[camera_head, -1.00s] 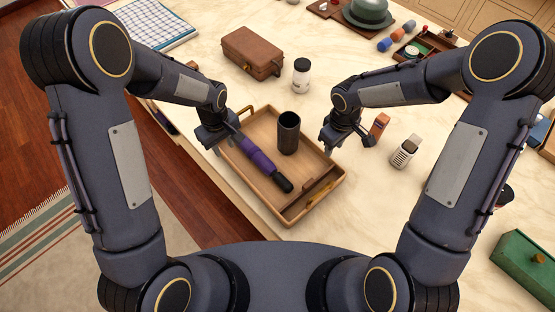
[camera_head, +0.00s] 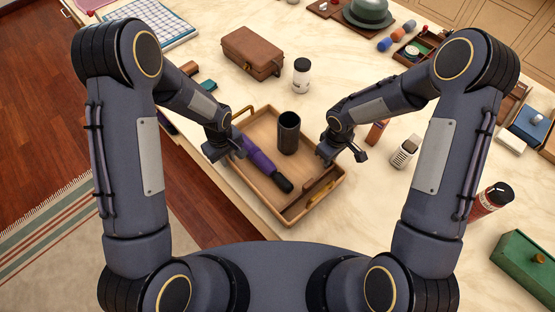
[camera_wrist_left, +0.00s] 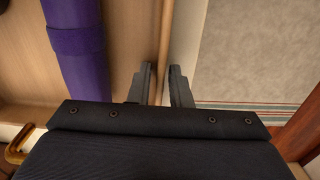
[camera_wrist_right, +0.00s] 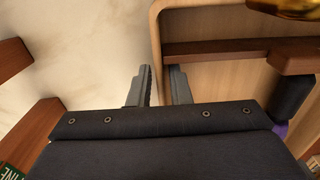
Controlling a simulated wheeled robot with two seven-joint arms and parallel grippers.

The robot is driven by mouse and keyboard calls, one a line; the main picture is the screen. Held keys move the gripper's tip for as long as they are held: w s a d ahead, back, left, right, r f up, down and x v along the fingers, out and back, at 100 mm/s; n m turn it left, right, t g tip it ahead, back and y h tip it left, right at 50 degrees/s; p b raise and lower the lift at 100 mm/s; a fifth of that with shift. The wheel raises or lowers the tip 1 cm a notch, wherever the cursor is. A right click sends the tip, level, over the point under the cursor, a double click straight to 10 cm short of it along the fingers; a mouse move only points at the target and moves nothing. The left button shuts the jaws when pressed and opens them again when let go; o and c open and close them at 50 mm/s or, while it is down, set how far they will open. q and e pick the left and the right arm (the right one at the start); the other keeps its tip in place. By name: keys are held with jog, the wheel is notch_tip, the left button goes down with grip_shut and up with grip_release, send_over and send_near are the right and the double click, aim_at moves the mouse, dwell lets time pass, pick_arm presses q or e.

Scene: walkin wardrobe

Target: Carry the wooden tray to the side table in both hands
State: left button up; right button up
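The wooden tray (camera_head: 237,181) lies on the pale marble-like counter, with brass handles at its two ends. It holds a dark cylinder (camera_head: 288,135), upright, and a purple rolled umbrella (camera_head: 258,158) with a black handle. My left gripper (camera_head: 236,152) is at the tray's left long wall; in the left wrist view its fingers (camera_wrist_left: 161,85) stand on either side of the wall, a narrow gap apart. My right gripper (camera_head: 328,156) is at the right long wall, its fingers (camera_wrist_right: 160,85) likewise astride it. I cannot make out a side table.
A brown case (camera_head: 252,52), a white jar with a black lid (camera_head: 301,76), a white-and-grey item (camera_head: 405,151) and an orange item (camera_head: 377,131) stand around the tray. A green box (camera_head: 525,268) is at right. The counter edge runs close along the tray's left.

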pick_arm(q)
grip_shut()
pick_arm(e)
grip_shut()
pick_arm(q)
jog(key=shift+r, duration=0.15)
pick_arm(e)
jog(key=shift+r, duration=0.15)
dwell(0.6)
